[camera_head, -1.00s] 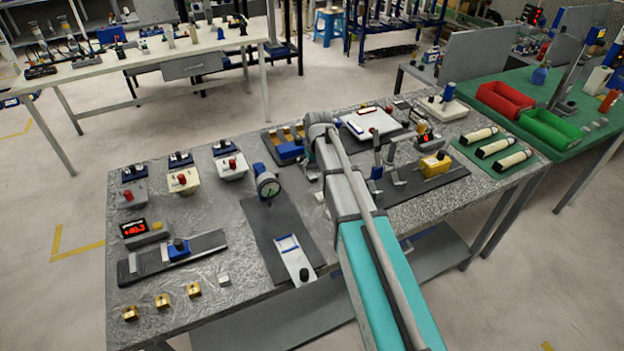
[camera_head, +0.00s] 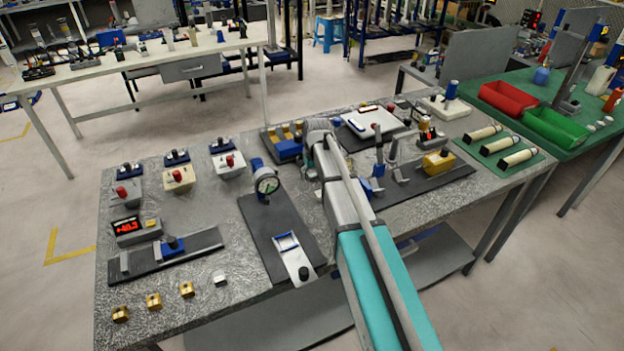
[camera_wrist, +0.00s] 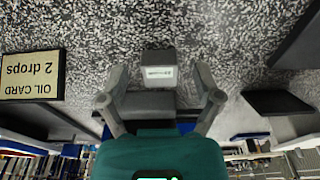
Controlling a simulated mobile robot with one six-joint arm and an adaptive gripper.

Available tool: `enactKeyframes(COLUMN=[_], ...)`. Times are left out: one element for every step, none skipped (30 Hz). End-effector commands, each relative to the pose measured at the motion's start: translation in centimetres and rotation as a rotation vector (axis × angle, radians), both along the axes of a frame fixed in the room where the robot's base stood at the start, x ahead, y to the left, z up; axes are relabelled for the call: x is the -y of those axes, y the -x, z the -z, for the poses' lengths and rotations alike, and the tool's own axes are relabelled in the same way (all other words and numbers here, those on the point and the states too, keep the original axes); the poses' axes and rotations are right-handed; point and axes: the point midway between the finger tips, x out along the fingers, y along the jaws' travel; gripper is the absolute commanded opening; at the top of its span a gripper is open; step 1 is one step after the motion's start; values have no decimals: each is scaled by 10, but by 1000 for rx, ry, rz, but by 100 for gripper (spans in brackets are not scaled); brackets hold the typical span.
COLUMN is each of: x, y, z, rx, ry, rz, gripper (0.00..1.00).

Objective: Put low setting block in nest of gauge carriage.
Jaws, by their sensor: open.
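In the wrist view my gripper (camera_wrist: 159,76) is open, its two fingers spread on either side of a small dark-topped block (camera_wrist: 159,72) with a pale labelled face. Gaps show between the block and both fingertips. The label is too small to read, so I cannot tell if this is the low setting block. In the head view my arm hides the gripper and this block. A blue carriage (camera_head: 172,246) sits on a dark rail at the left of the bench; it may be the gauge carriage. I cannot make out its nest.
An oil card (camera_wrist: 31,75) lies left of my gripper. A dial gauge (camera_head: 266,184) stands on a dark mat left of my arm. A red-lit display (camera_head: 128,229) stands behind the rail. Several brass blocks (camera_head: 153,300) and a small steel block (camera_head: 220,280) lie at the front left.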

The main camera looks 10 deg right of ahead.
Motion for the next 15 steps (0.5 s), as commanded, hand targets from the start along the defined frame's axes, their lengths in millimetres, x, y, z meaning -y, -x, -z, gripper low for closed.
enactKeyframes(x=[0, 0, 0, 0, 0, 0, 0, 0, 0, 0, 0, 0, 0, 0, 0], y=[0, 0, 0, 0, 0, 0, 0, 0, 0, 0, 0, 0, 0, 0, 0], z=[0, 0, 0, 0, 0, 0, 0, 0, 0, 0, 0, 0, 0, 0, 0], rx=[0, 0, 0, 0, 0, 0, 0, 0, 0, 0, 0, 0, 0, 0, 0], ry=[0, 0, 0, 0, 0, 0, 0, 0, 0, 0, 0, 0, 0, 0, 0], rz=[0, 0, 0, 0, 0, 0, 0, 0, 0, 0, 0, 0, 0, 0, 0], gripper=[83, 83, 83, 83, 83, 83, 83, 83, 83, 83, 83, 83, 83, 83, 83])
